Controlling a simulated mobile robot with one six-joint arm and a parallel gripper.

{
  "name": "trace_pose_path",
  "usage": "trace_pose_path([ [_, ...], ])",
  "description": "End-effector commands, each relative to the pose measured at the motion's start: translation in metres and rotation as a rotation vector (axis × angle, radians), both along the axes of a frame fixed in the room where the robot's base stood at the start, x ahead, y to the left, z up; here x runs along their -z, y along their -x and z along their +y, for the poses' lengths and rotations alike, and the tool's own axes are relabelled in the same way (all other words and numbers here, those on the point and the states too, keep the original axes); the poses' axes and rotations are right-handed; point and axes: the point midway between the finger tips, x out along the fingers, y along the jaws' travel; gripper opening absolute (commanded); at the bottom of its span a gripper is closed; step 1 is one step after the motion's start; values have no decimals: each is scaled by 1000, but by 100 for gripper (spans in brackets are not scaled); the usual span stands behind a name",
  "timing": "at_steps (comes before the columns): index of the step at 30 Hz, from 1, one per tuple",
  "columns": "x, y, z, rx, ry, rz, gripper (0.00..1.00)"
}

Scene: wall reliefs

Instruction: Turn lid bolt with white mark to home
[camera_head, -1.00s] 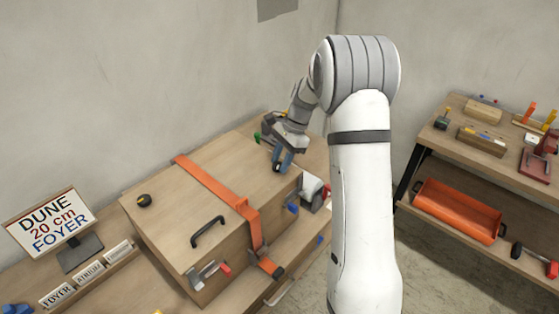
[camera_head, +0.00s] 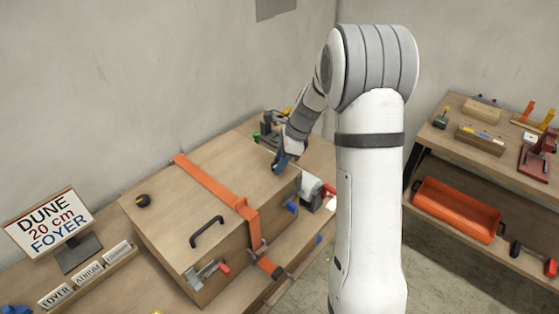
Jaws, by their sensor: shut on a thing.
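A wooden box with a flat lid (camera_head: 200,205) stands on the bench, with an orange strap (camera_head: 215,185) across it and a black handle (camera_head: 207,232) on top. A round black knob-like bolt (camera_head: 143,200) is on the lid's left part; no white mark can be made out on it. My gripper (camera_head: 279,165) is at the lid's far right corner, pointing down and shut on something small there. The held thing is hidden by the fingers, so I cannot tell whether it is the lid bolt with white mark.
A metal latch with a red tip (camera_head: 208,272) is on the box front. A grey device (camera_head: 312,188) stands right of the box. A sign (camera_head: 48,226) is at left. A shelf with an orange tray (camera_head: 456,210) stands at right.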

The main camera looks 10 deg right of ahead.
Motion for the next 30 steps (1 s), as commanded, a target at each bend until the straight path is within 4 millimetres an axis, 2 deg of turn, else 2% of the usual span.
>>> trace_pose_path([
  [9,2,3,0,-2,-2,9,11],
  [10,2,3,0,-2,-2,9,34],
  [18,1,1,0,-1,-1,4,55],
  [26,-2,0,-1,0,0,0,55],
  [30,-18,1,-8,1,0,-2,55],
])
